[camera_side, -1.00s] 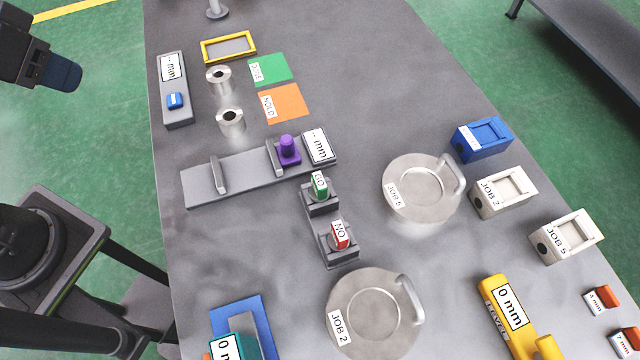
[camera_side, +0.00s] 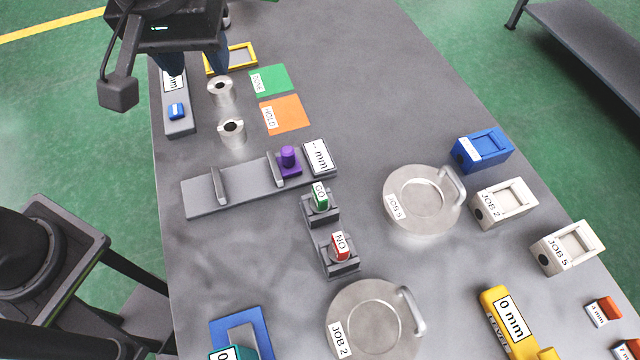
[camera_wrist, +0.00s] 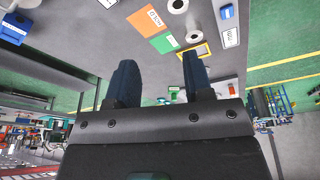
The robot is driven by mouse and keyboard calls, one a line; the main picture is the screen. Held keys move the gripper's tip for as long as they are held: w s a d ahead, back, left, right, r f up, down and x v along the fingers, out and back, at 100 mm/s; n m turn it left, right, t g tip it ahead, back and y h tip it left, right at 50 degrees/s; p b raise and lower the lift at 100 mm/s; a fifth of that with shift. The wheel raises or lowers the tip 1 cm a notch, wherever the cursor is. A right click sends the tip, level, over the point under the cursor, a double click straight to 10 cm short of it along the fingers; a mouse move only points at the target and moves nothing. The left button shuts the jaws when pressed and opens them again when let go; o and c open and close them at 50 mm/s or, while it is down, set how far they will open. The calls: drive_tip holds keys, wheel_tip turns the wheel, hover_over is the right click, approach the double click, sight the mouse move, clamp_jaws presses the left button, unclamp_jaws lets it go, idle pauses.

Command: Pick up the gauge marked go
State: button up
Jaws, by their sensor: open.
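The go gauge (camera_side: 320,198) is a green block with a white GO label. It sits upright in a dark grey holder (camera_side: 321,213) near the middle of the table in the side view. Just in front of it, a red gauge marked NO (camera_side: 340,245) sits in a similar holder. My gripper (camera_side: 196,68) is above the far left of the table, well away from the go gauge. In the wrist view my gripper's two dark blue fingers (camera_wrist: 160,75) stand apart with nothing between them.
Two metal cylinders (camera_side: 221,92) stand near my gripper, beside green (camera_side: 272,80) and orange (camera_side: 288,114) cards. A grey rail with a purple slider (camera_side: 289,160) lies behind the gauges. Round JOB 5 (camera_side: 392,207) and JOB 2 (camera_side: 337,338) pieces stand to the right and front.

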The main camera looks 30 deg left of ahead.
drive_tip(key=d+f+n+y, duration=0.1)
drive_tip(key=d+f+n, duration=0.15)
drive_tip(key=d, duration=0.65)
drive_tip(key=n+y, duration=0.1)
drive_tip(key=n, duration=0.1)
approach(320, 193)
drive_tip(key=x, duration=1.1)
drive_tip(key=shift+d, duration=0.1)
drive_tip(key=shift+c, duration=0.4)
clamp_jaws()
